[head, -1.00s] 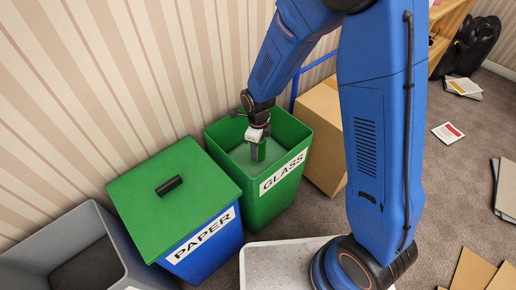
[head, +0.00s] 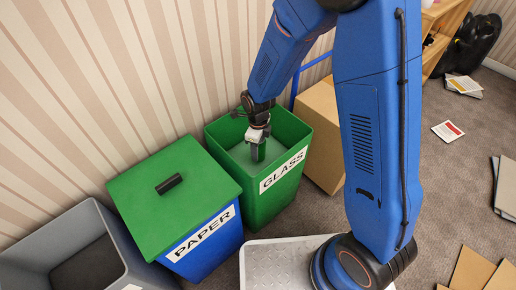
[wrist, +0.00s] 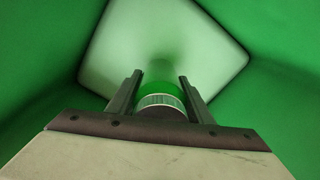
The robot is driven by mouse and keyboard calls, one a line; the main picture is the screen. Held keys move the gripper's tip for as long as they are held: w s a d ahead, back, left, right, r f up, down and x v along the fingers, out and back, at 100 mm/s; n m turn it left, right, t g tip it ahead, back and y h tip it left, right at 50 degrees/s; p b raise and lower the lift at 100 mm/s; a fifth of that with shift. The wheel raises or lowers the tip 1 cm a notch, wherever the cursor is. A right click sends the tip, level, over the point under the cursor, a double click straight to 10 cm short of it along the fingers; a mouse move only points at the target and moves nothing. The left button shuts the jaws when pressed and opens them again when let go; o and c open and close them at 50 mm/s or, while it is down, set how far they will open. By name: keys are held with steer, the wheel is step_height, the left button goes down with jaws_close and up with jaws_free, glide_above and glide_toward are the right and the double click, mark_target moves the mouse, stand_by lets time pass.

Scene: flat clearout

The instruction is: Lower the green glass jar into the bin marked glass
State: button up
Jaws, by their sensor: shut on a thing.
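The green glass jar (head: 258,153) hangs below my gripper (head: 258,137) over the open top of the green bin marked GLASS (head: 252,208). In the wrist view the jar (wrist: 160,90), green with a pale ribbed band, sits between the two dark fingers of my gripper (wrist: 160,84), which is shut on it. Beyond it, green bin walls surround a pale floor. The jar is above that floor, apart from it as far as I can see. Its lower part is partly hidden in both views.
The blue PAPER bin (head: 207,245) with a closed green lid (head: 172,205) stands to the left. A grey open bin (head: 45,240) is further left. A cardboard box (head: 322,130) stands right of the glass bin. Papers (head: 448,131) lie on the carpet at right.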

steer(key=shift+f, duration=1.1)
stand_by(0.6)
steer(key=o, duration=1.3)
steer(key=shift+o, duration=0.2)
steer(key=shift+r, duration=0.1)
